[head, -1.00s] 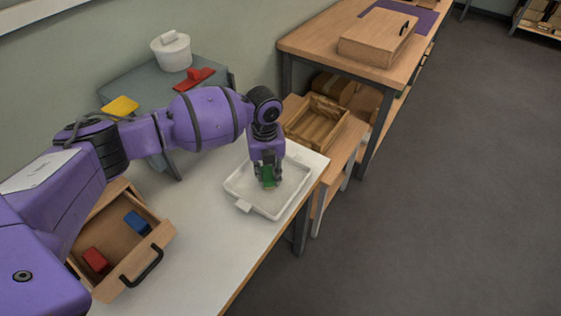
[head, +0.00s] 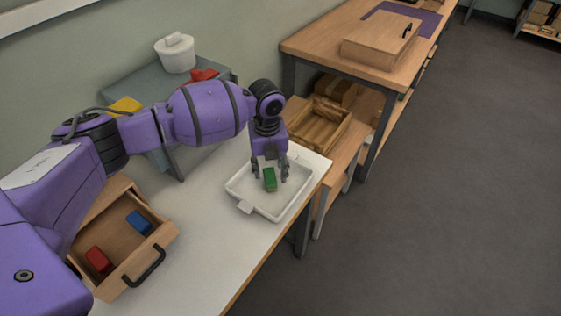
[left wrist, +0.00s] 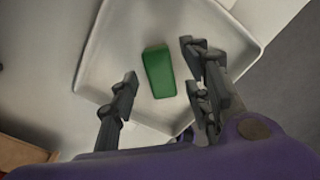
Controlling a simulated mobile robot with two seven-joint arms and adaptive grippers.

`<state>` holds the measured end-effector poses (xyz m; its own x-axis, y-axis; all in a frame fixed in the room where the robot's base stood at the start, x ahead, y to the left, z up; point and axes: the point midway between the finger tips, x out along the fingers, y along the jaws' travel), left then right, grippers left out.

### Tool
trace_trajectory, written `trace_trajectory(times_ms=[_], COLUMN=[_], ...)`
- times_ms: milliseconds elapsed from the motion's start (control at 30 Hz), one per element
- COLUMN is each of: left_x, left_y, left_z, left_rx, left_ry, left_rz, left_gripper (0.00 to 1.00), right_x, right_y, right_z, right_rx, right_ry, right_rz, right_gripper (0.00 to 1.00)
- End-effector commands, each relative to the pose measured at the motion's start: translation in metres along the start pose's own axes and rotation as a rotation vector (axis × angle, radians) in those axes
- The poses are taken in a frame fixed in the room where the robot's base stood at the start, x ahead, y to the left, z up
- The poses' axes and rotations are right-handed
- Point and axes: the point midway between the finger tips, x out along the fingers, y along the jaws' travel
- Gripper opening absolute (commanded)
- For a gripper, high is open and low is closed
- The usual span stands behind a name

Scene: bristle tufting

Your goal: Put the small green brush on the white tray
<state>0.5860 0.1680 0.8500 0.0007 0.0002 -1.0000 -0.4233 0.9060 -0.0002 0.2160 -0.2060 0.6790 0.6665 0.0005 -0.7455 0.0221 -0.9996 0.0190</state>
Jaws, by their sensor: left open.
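The small green brush (head: 270,180) lies on the white tray (head: 240,190), inside its rim. In the left wrist view the brush (left wrist: 158,71) is a green block on the bare floor of the tray (left wrist: 95,65). My left gripper (head: 270,178) is open above the tray, with a finger on each side of the brush. In the left wrist view the fingers of my left gripper (left wrist: 165,85) are spread wide, with gaps between them and the brush. My right gripper is in neither view.
An open wooden drawer (head: 150,255) at the left holds a red block (head: 97,260) and a blue block (head: 139,222). A grey stand (head: 125,88) behind carries a white pot (head: 175,54) and a yellow item (head: 125,105). A wooden box (head: 320,124) stands right of the table.

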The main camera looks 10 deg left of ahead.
Motion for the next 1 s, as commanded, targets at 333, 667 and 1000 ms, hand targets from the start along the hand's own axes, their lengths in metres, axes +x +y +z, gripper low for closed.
trace_trajectory(times_ms=[333, 667, 1000], left_x=[-0.075, -0.098, -0.098], left_y=[0.000, 0.000, 0.000], left_z=[0.001, 0.000, 0.000], left_rx=[0.001, -0.001, -0.001], left_ry=[-0.002, 0.000, 0.000], left_rz=[-0.001, 0.000, 0.000], left_gripper=[0.44, 0.44, 0.44], right_x=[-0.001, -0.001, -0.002], right_y=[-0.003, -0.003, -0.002], right_z=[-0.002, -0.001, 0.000], right_rx=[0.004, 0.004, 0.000], right_ry=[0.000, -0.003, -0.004], right_rz=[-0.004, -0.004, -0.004], right_gripper=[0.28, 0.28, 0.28])
